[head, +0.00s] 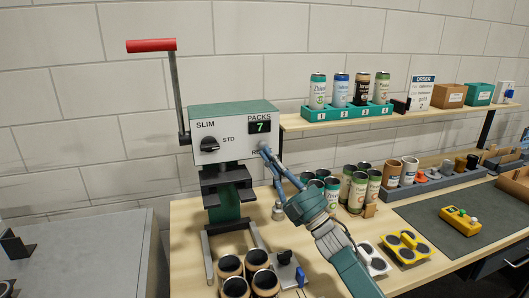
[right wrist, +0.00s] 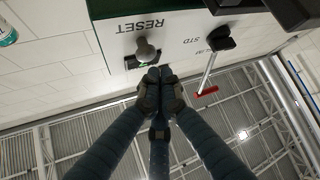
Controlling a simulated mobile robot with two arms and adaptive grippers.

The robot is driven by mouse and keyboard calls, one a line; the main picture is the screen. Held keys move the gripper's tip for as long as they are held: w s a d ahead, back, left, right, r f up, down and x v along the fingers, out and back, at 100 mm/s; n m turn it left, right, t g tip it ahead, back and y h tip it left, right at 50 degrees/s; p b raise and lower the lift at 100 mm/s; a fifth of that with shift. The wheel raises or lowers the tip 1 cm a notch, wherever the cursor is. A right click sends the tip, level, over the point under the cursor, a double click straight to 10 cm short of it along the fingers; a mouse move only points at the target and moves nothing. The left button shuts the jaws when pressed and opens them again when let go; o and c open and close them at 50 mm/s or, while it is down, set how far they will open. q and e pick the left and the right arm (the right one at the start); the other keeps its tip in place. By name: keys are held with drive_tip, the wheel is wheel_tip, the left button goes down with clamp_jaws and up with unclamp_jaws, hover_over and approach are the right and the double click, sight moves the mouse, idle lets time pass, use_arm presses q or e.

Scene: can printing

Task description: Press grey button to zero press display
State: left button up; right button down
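The press (head: 235,140) stands at the left of the wooden table, with a green top and a white front panel. Its display (head: 260,127), under the word PACKS, reads 7. The grey button (right wrist: 146,50) shows in the right wrist view beside the word RESET; in the head view my fingers largely cover it. My right gripper (head: 267,152) is at the lower right of the panel, fingers together and empty. In the right wrist view its fingertips (right wrist: 154,76) are very near the button; I cannot tell whether they touch. My left gripper is not in view.
A black STD knob (head: 209,144) and a red-handled lever (head: 152,45) are on the press. Several brown cups (head: 231,266) stand in front of it. Several cans (head: 360,188) stand right of my arm. A shelf (head: 345,118) with a green can rack is behind.

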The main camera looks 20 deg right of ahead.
idle(1.2)
drive_tip(key=shift+w+b, duration=0.35)
drive_tip(key=shift+w, duration=0.1)
drive_tip(key=shift+w+r+b, duration=0.1)
drive_tip(key=shift+w+b, duration=0.65)
drive_tip(key=shift+w, duration=0.05)
idle(1.1)
drive_tip(key=shift+s, duration=0.1)
drive_tip(key=shift+s+p, duration=0.8)
drive_tip(key=shift+s, duration=0.4)
